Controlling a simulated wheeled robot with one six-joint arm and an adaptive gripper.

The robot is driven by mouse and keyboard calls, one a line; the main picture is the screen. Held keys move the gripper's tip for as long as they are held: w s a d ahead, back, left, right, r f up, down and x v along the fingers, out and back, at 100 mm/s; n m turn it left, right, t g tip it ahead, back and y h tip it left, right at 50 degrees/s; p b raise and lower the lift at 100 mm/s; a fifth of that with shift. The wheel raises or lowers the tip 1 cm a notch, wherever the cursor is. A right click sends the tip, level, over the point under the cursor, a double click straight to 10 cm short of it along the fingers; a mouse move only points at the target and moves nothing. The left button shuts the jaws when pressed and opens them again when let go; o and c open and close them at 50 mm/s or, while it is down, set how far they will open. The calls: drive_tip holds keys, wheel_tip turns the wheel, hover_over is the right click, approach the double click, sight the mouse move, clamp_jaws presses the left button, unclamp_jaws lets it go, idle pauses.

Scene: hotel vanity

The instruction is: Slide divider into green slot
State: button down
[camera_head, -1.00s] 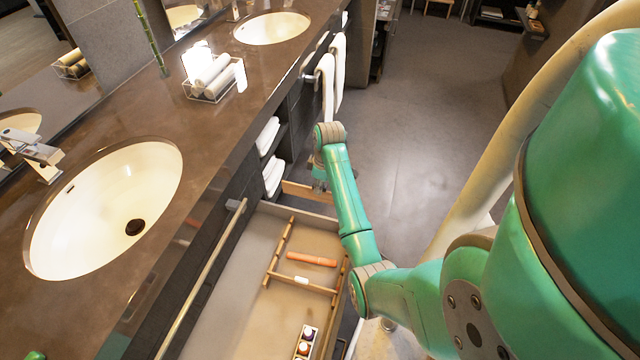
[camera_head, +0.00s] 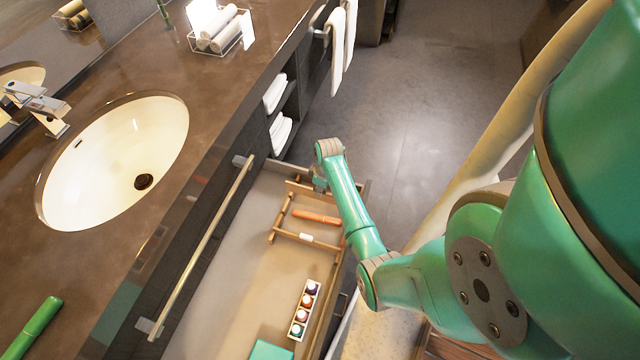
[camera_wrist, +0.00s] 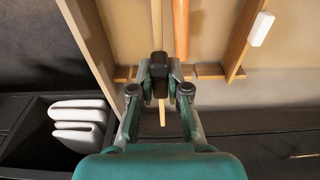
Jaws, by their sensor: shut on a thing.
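My gripper (camera_wrist: 160,82) is shut on a thin wooden strip, which looks like the divider (camera_wrist: 156,25). The strip runs up the picture between the fingertips, with a short end showing below them. The gripper is over the far end of the open drawer (camera_head: 222,290); in the head view my arm mostly hides it. A wooden crosspiece (camera_wrist: 207,71) lies close by the fingertips; I cannot tell whether the strip touches it. Fixed wooden rails (camera_head: 280,215) frame a compartment at that end. I cannot make out a green slot.
An orange stick (camera_head: 316,217) lies in the compartment beside a white-marked rail (camera_head: 306,237). A tray of small coloured items (camera_head: 304,308) and a green box (camera_head: 270,350) are nearer in the drawer. The drawer's middle is clear.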

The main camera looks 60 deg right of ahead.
sight(320, 199)
drive_tip(key=shift+f, duration=2.05)
drive_tip(key=shift+f, duration=2.7)
drive_tip(key=c, duration=1.1)
unclamp_jaws()
drive_tip(key=shift+o, duration=0.2)
drive_tip(key=r, duration=0.4)
drive_tip(key=s+r, duration=0.1)
drive_tip(key=r, duration=0.7)
drive_tip(key=shift+s+d, duration=0.1)
drive_tip(key=shift+s, duration=0.15)
